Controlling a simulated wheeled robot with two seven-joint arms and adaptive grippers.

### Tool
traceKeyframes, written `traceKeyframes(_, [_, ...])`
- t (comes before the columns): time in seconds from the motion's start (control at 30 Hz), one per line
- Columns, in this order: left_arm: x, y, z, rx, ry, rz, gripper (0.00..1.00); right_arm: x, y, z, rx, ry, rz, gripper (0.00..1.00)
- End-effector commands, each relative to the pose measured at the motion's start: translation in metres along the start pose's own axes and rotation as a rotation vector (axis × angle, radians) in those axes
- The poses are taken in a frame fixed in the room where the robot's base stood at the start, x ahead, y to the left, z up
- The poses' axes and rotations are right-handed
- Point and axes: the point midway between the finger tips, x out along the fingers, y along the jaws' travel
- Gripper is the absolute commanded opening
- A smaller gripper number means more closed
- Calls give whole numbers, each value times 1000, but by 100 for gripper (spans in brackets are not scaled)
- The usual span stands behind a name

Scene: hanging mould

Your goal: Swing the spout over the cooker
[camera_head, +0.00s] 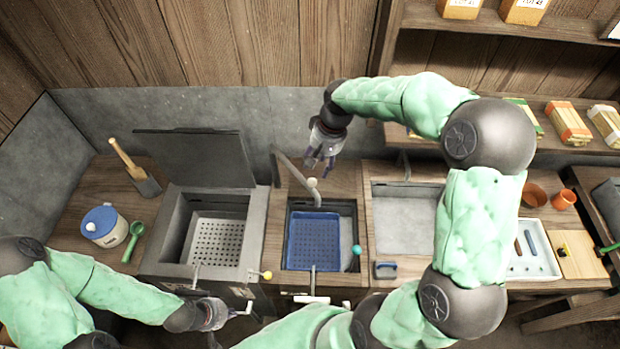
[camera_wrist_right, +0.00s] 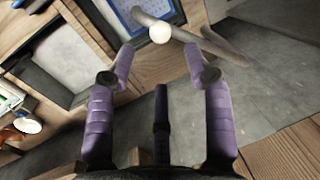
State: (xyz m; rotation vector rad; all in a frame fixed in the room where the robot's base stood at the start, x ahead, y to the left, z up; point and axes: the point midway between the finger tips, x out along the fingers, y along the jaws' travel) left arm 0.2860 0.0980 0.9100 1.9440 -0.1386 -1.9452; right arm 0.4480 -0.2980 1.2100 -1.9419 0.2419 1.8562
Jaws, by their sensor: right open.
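The spout (camera_head: 293,172) is a bent grey tube with a white ball knob (camera_head: 312,182). Its front end lies over the middle basin, which holds a blue perforated basket (camera_head: 318,240). The open-lidded dark box with a perforated floor, apparently the cooker (camera_head: 178,226), stands left of it. My right gripper (camera_head: 320,166) is open and empty just behind the knob. In the right wrist view, the spout (camera_wrist_right: 222,48) and knob (camera_wrist_right: 160,33) appear just beyond the open fingertips (camera_wrist_right: 159,55). My left gripper (camera_head: 214,314) is low at the front, near a pale handle; its fingers are unclear.
The raised dark lid (camera_head: 195,158) stands behind the box. A grey basin (camera_head: 404,220) lies to the right, partly behind my right arm. Shelves (camera_head: 560,97) overhang the back right.

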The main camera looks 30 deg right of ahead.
Motion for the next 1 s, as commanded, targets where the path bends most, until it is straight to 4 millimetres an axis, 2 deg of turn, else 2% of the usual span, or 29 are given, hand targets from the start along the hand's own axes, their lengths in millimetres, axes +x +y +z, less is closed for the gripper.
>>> traceKeyframes(0.3, [-1, 0, 0, 0, 0, 0, 0, 57, 0, 1, 1, -5, 0, 52])
traceKeyframes(0.5, [-2, 1, 0, 0, 1, 0, 0, 84, 0, 1, 0, -3, 0, 52])
traceKeyframes(0.7, [-2, 1, 0, 0, 1, 0, 0, 96, 0, 1, 0, -2, -1, 52])
traceKeyframes(0.97, [-2, 1, 0, 0, 1, 0, 0, 97, 0, 1, 0, -1, -1, 52])
traceKeyframes(1.0, [-2, 1, 0, 0, 1, 0, 0, 97, 0, 1, 0, -1, -1, 49])
